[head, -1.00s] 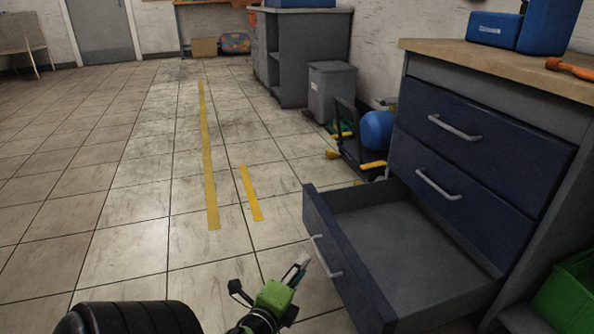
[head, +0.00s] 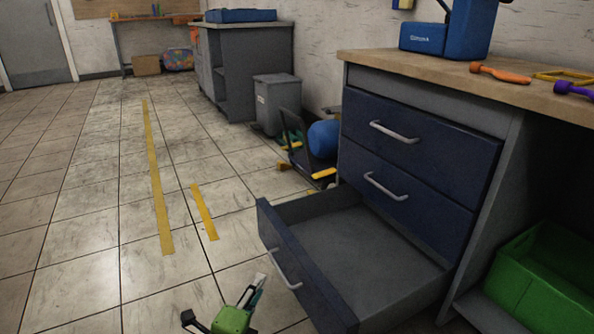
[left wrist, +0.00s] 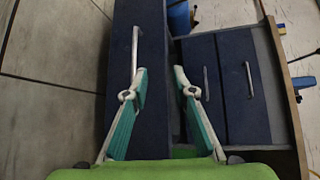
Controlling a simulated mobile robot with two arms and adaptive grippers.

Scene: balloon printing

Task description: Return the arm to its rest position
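My left gripper (head: 256,288) shows at the bottom of the head view, just left of the handle (head: 283,268) on the open bottom drawer (head: 300,262). In the left wrist view its two teal fingers (left wrist: 160,72) are apart, with nothing held between them. The dark blue drawer front (left wrist: 152,35) lies beyond the fingers, and its handle (left wrist: 134,50) is near the left fingertip. I cannot tell whether a finger touches the drawer. The drawer looks empty. My right gripper is not in view.
The cabinet's wooden top (head: 440,75) holds a blue machine (head: 455,30) and an orange tool (head: 500,73). A green bin (head: 545,275) sits at lower right. A cart with a blue tank (head: 323,139) and a grey bin (head: 277,103) stand behind. Tiled floor at left is clear.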

